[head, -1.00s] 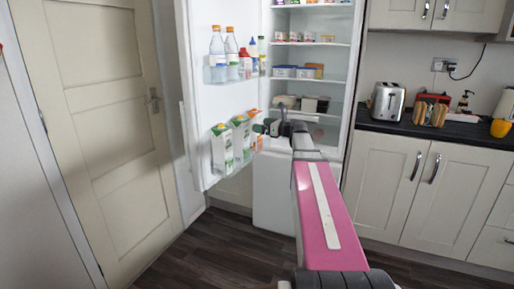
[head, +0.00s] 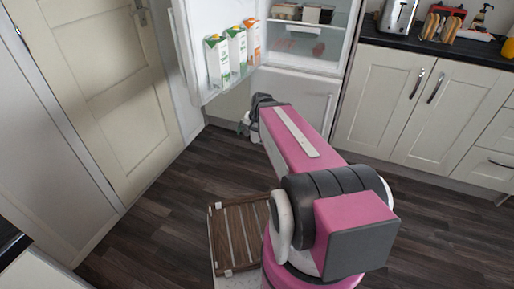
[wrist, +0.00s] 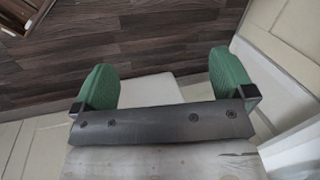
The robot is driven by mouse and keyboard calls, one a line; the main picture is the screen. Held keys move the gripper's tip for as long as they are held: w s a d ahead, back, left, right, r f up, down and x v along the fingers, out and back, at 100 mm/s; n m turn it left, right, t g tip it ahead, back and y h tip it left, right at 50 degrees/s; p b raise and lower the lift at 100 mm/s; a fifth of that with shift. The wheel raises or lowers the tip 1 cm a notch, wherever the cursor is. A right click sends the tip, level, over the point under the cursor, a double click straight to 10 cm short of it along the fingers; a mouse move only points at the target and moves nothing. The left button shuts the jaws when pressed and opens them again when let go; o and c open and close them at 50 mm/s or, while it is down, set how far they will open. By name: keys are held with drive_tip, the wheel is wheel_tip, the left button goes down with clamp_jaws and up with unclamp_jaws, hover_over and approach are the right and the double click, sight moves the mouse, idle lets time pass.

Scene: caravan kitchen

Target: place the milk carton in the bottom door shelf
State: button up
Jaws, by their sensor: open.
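Three milk or juice cartons stand upright in the bottom door shelf (head: 222,91) of the open fridge door in the head view. Two are white and green, the front carton (head: 217,64) and the middle carton (head: 237,52). The rear carton (head: 252,42) is white and orange. My gripper (head: 244,125) is lower than the shelf, near the foot of the fridge and mostly behind my arm. In the wrist view my gripper (wrist: 166,86) shows two green finger pads wide apart with nothing held between them. No carton shows in the wrist view.
The fridge (head: 300,95) stands open behind my arm. A closed cream door (head: 105,85) is at left and cabinets (head: 420,105) are at right. Dark floor (head: 165,195) is clear at left.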

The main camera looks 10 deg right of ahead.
drive_tip(key=s+d+f+n+g+h, duration=0.1)
drive_tip(key=s+f+n+h, duration=0.2)
drive_tip(key=s+n, duration=0.1)
drive_tip(key=shift+s+d+n, duration=0.25)
drive_tip(key=shift+s+n, duration=0.15)
drive_tip(key=shift+s, duration=0.35)
drive_tip(key=shift+f, duration=0.1)
idle(0.4)
